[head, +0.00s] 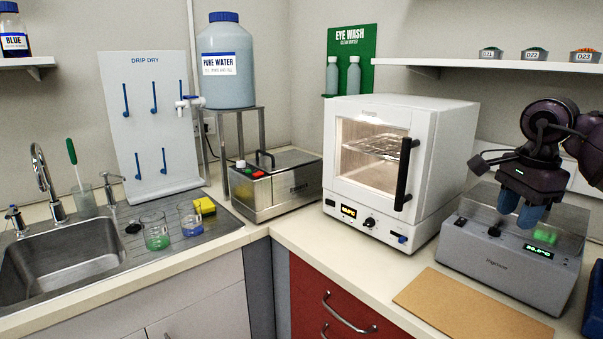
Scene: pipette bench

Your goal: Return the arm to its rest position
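My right arm comes in from the right edge of the head view. My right gripper (518,212) is dark purple with blue fingers and points down over the grey heating device (490,250) on the right counter. The device has a clear lid, a green patch inside and a lit green display. The two fingers lie close together in the picture, so I cannot tell whether they are open or shut, or whether they touch the device. I see nothing held between them. My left gripper is not in view.
A white oven (385,220) stands left of the device, and a tan board (470,305) lies in front. A shelf (450,65) with small tubs is above. A metal bath (275,185), beakers (155,235) and a sink (60,265) are to the left.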

